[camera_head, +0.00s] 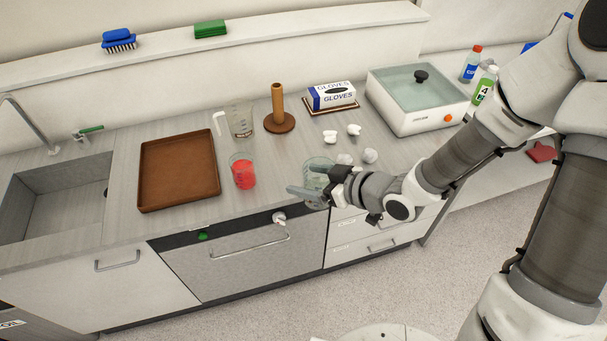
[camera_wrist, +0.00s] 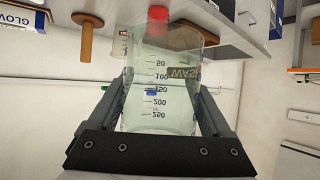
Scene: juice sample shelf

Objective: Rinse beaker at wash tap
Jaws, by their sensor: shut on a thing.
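My gripper (camera_head: 309,183) is shut on a clear glass beaker (camera_head: 318,164) near the front edge of the counter. In the wrist view the beaker (camera_wrist: 150,110) sits between both fingers, with a printed scale and a partly visible dark label reading "WAS". It looks empty. Whether its base touches the counter is not clear. The wash tap (camera_head: 31,122), a grey curved spout, stands at the far left over the sink (camera_head: 47,205). A green-handled valve (camera_head: 88,132) is behind the sink's right side. The sink is far left of my gripper.
Between my gripper and the sink stand a beaker of red liquid (camera_head: 243,175), a clear jug (camera_head: 240,122) and a brown tray (camera_head: 214,190). A wooden peg stand (camera_head: 279,124), glove box (camera_head: 331,96), white crumpled pieces (camera_head: 354,130) and water bath (camera_head: 408,122) stand behind.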

